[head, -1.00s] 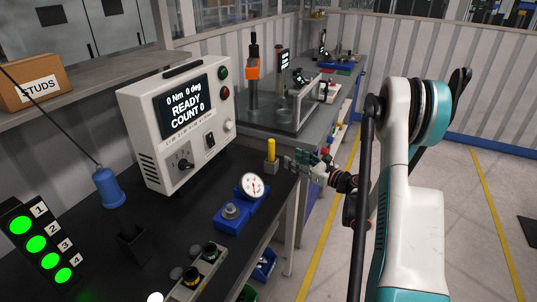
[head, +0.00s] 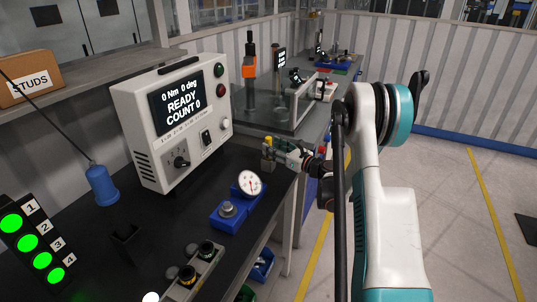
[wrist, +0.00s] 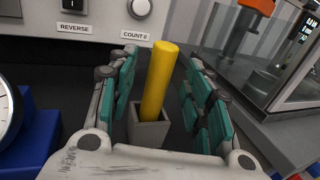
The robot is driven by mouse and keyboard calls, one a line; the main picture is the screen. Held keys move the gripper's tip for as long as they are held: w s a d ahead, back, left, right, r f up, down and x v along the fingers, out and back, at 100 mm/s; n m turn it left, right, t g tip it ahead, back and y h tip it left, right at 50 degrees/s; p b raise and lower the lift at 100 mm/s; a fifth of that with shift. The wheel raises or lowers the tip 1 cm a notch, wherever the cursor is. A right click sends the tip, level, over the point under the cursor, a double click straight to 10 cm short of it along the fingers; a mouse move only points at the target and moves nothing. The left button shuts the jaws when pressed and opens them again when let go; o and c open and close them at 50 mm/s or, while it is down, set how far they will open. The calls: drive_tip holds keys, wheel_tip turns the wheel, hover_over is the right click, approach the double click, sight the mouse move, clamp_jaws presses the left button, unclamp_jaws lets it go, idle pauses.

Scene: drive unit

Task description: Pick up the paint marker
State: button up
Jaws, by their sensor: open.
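The paint marker (wrist: 159,80) is a yellow cylinder standing in a small grey square holder (wrist: 149,132), leaning slightly in the wrist view. In the head view the marker (head: 268,146) is at the right edge of the black bench, partly covered by my gripper. My gripper (wrist: 163,85) is open, with a teal-padded finger on each side of the marker and visible gaps to both. In the head view my gripper (head: 275,156) reaches in from the right at the marker's level. Whether it touches the holder cannot be told.
The white controller box (head: 178,125) stands behind and left of the marker. A dial gauge (head: 249,184) and a blue fixture (head: 228,215) sit nearer on the bench. An orange-and-black tool (head: 249,70) and a clear-walled enclosure (wrist: 287,60) are beyond.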

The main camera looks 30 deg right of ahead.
drive_tip(key=x, duration=0.3)
drive_tip(key=shift+w, duration=0.15)
drive_tip(key=c, duration=1)
drive_tip(key=shift+c, duration=0.2)
wheel_tip(320, 180, up, 21)
drive_tip(key=p, duration=0.4)
drive_tip(key=shift+f+p, duration=0.2)
drive_tip(key=shift+p, duration=0.2)
